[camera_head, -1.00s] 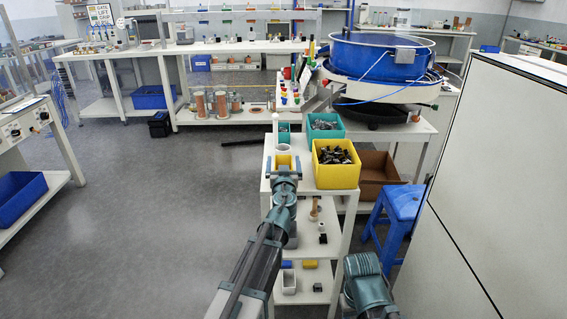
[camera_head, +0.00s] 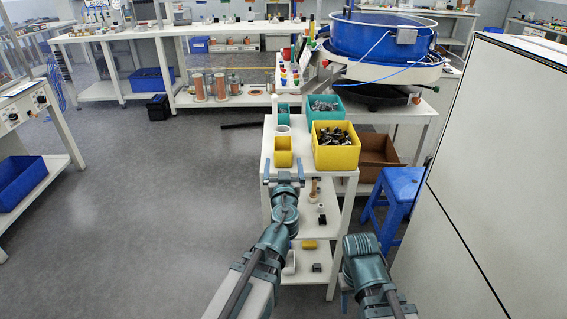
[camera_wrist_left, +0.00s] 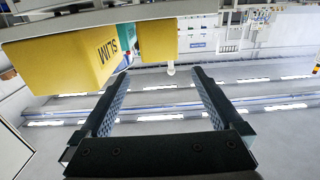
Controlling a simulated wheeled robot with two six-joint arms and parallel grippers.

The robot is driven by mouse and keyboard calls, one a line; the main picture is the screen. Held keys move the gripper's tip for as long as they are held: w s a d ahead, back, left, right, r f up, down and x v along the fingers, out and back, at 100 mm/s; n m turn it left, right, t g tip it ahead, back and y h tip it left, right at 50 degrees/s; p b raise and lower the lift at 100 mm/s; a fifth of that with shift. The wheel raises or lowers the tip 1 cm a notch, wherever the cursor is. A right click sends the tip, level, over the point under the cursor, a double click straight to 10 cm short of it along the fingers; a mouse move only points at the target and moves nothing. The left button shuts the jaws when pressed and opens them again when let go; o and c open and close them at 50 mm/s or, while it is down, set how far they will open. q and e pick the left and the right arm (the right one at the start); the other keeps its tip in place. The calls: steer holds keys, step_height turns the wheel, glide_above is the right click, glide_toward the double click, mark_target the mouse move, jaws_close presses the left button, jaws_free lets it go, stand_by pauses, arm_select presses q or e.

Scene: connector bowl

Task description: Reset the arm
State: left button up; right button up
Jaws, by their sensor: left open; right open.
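My left gripper (camera_head: 284,170) is open and empty, in front of the near edge of a white shelf cart (camera_head: 289,185). Its two fingers (camera_wrist_left: 157,92) stand wide apart with nothing between them in the left wrist view. My right arm shows at the bottom right in the head view, beside the cart's right side. The right gripper's fingers cannot be made out clearly there (camera_head: 362,262).
The cart top holds a large yellow bin (camera_head: 337,157) of dark parts, a small yellow bin (camera_head: 283,158) and a teal bin (camera_head: 324,115). A blue stool (camera_head: 402,188) and a tall white cabinet (camera_head: 490,190) stand right. The floor left is clear.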

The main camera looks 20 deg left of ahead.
arm_select(q)
steer(key=s+d+m+g+h+p, duration=0.1)
steer(key=s+d+m+g+p, duration=0.1)
steer(key=s+d+g+p, duration=0.2)
steer(key=s+d+m+g+h+p, duration=0.1)
steer(key=s+d+g+p, duration=0.4)
steer(key=s+p, duration=0.5)
steer(key=s+d+m+g+h+p, duration=0.1)
steer(key=s+d+m+g+p, duration=0.3)
steer(key=s+g+p, duration=0.3)
steer(key=s+g, duration=0.1)
steer(key=s, duration=0.3)
steer(key=shift+d+g+h+p, duration=0.25)
steer(key=shift+g+h+p, duration=0.05)
steer(key=shift+h+p, duration=0.1)
